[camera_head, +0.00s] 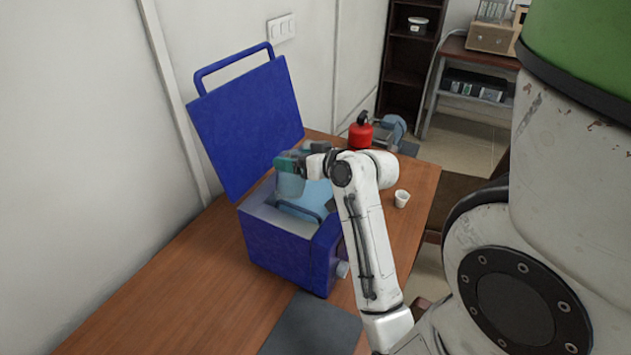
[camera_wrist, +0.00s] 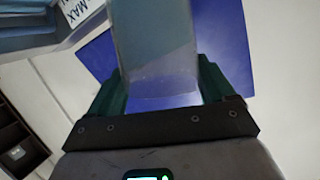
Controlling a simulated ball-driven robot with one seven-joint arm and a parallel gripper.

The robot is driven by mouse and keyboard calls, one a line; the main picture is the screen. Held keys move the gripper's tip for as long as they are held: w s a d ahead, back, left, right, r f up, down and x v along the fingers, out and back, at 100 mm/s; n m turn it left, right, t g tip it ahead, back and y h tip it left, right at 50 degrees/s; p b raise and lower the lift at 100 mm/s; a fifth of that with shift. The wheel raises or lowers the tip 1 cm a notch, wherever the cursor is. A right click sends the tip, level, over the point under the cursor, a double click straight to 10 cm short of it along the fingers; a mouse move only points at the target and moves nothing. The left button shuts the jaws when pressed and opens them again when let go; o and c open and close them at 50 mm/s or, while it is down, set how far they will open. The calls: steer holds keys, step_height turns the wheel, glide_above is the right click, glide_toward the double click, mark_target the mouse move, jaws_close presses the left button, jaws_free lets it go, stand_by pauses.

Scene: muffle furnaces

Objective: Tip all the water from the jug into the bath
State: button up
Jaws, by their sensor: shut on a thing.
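The blue bath (camera_head: 275,245) stands on the wooden table with its blue lid (camera_head: 245,120) raised behind. Pale blue water and a handle show inside. My gripper (camera_head: 292,160) is above the bath opening, its green fingers shut on the clear jug (camera_head: 290,186). The jug's lower end in the body view overlaps the bath's opening; I cannot tell whether they touch. In the wrist view the jug (camera_wrist: 155,45) sits between the fingers of my gripper (camera_wrist: 158,88), with a slanted line between a darker and a paler part. The jug's mouth and any stream are not visible.
A small white cup (camera_head: 402,198) stands right of my arm. A red canister (camera_head: 360,132) and a grey-blue device (camera_head: 390,130) are behind it. A dark mat (camera_head: 312,328) lies in front of the bath. The table's left front is clear.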

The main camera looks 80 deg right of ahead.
steer(key=shift+s+d+r+m+t+p, duration=0.15)
steer(key=shift+m+t+p, duration=0.15)
steer(key=shift+m+p, duration=0.55)
stand_by(1.3)
steer(key=shift+s+d+f+m+t+y+p, duration=0.1)
steer(key=shift+d+f+m+t+y+p, duration=0.15)
steer(key=shift+m+t+y+p, duration=0.35)
stand_by(1.5)
steer(key=shift+s+d+f+m+t+y, duration=0.2)
steer(key=shift+f+m, duration=0.15)
steer(key=shift+m, duration=0.35)
steer(key=shift+s+d+f+m+t+y, duration=0.15)
steer(key=shift+f+m, duration=0.15)
steer(key=shift+m, duration=0.35)
stand_by(1.3)
steer(key=shift+d+f, duration=0.1)
steer(key=shift+f+m, duration=0.1)
steer(key=shift+m, duration=0.2)
stand_by(0.4)
steer(key=shift+d+f, duration=0.1)
steer(key=shift+f, duration=0.05)
